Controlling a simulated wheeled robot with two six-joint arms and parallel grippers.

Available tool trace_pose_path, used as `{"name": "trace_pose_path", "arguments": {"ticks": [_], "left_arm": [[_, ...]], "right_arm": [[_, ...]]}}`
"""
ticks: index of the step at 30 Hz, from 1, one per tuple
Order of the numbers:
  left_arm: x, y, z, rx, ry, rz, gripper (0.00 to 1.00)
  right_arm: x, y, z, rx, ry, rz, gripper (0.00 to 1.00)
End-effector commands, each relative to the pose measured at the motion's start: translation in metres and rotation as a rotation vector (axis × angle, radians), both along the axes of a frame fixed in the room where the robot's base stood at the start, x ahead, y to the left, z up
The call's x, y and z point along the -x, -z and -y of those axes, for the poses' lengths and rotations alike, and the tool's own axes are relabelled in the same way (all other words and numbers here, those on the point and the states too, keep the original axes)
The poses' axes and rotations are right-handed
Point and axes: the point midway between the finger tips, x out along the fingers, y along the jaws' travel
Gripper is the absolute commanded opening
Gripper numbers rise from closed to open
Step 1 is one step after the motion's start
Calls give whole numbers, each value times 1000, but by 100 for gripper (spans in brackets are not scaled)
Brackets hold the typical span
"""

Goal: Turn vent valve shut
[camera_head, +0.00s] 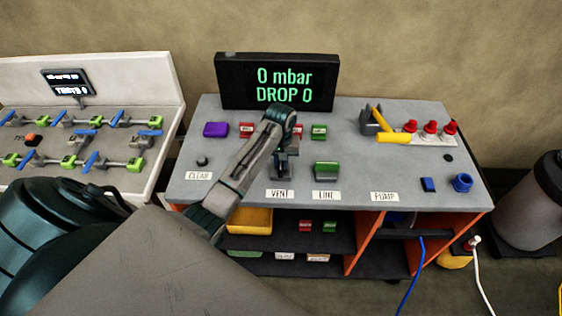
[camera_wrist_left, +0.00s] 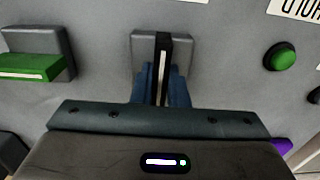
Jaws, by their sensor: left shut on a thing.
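The vent valve stands behind the VENT label (camera_head: 280,194) on the grey bench top. In the head view my left arm and gripper (camera_head: 286,160) cover most of it. In the left wrist view its grey body (camera_wrist_left: 143,45) shows, with a dark handle (camera_wrist_left: 163,65) bearing a white stripe. The handle lies lengthwise between the blue fingers of my left gripper (camera_wrist_left: 162,88), which is shut on it. The handle's angle in the head view is hidden. The display (camera_head: 280,82) reads 0 mbar, DROP 0. My right gripper is not in view.
The green-handled line valve (camera_head: 326,169) stands just right of the vent valve. A yellow pump handle (camera_head: 393,137) and several red-topped parts (camera_head: 430,127) are farther right. A purple block (camera_head: 215,129) is at the left. The bench's front left is mostly clear.

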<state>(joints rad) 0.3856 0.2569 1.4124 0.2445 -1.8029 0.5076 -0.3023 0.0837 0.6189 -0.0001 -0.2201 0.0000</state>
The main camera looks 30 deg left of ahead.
Motion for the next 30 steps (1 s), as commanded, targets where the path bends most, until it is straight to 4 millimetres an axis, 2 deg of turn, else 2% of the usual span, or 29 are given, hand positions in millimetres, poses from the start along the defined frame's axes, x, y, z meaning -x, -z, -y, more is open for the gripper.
{"name": "trace_pose_path", "arguments": {"ticks": [11, 30], "left_arm": [[0, 0, 0, -1, 118, 1, 0], [0, 0, 0, -1, 696, 1, 0]], "right_arm": [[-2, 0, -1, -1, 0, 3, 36], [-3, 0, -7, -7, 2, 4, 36]]}}
